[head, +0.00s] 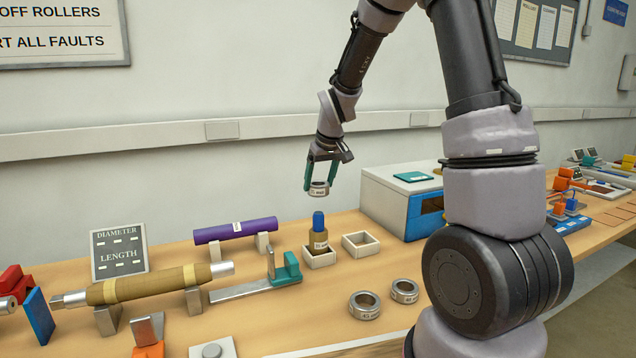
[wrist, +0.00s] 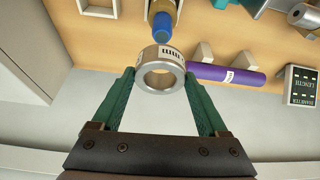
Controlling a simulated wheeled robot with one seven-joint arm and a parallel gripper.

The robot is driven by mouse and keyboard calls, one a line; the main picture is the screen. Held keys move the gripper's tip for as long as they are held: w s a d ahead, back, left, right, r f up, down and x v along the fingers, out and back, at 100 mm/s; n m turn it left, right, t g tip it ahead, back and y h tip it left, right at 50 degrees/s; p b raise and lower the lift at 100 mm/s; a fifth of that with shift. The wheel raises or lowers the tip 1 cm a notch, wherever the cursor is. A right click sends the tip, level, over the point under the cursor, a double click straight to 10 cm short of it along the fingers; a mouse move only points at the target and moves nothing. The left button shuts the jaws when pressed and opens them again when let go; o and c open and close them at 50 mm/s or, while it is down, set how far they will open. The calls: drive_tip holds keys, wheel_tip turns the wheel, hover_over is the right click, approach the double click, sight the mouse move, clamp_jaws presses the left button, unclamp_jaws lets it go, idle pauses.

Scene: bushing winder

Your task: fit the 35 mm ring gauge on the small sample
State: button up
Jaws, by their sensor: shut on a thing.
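My gripper (head: 322,178) is shut on a steel ring gauge (head: 319,189), held in the air. The held ring also shows in the wrist view (wrist: 160,72) between the two green fingers, with a label on its rim that I cannot read surely. The small sample (head: 318,236) is a tan cylinder with a blue top, standing upright in a white square holder (head: 320,259). The ring is above the sample's blue top, with a clear gap. The sample's blue top is just beyond the ring in the wrist view (wrist: 162,25).
Two steel rings lie on the table, one labelled 45 (head: 364,305) and one beside it (head: 405,291). An empty white holder (head: 361,244) stands right of the sample. A teal-and-grey gauge (head: 283,272), a purple roller (head: 235,230) and a blue-white box (head: 400,197) stand nearby.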

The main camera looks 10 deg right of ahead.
hover_over(320, 214)
drive_tip(key=shift+w+f, duration=0.15)
drive_tip(key=shift+f, duration=1.05)
drive_tip(key=shift+w+f, duration=0.1)
drive_tip(key=shift+f, duration=1.1)
drive_tip(key=shift+f, duration=0.25)
drive_tip(key=shift+f, duration=1.15)
drive_tip(key=shift+f, duration=0.4)
drive_tip(key=shift+f, duration=1.1)
drive_tip(key=shift+f, duration=0.4)
drive_tip(key=o, duration=1.4)
